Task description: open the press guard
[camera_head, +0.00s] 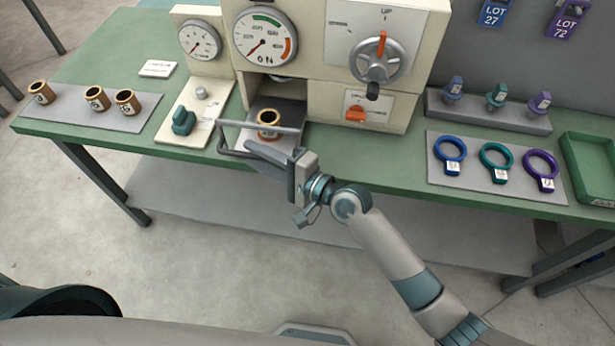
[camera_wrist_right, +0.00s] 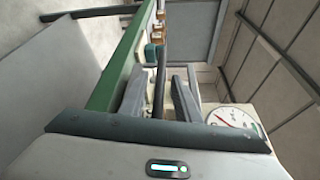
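The press guard (camera_head: 232,125) is a dark grey bar frame at the front of the cream press. Its bar crosses in front of a brown ring-shaped part (camera_head: 268,117) in the press opening. My right gripper (camera_head: 268,152) is at the guard, just off the table's front edge. In the right wrist view a dark bar (camera_wrist_right: 160,75) runs between the two fingers (camera_wrist_right: 158,95), with a gap seen on each side. The fingers are apart. Whether they touch the bar is hard to tell. My left gripper is out of view.
The press has a dial gauge (camera_head: 265,37) and a red-handled selector wheel (camera_head: 380,57). A panel with a green knob (camera_head: 184,120) stands left of the guard. Brown cups stand on a grey mat (camera_head: 70,112) at left. Coloured rings lie on another mat (camera_head: 470,178) at right.

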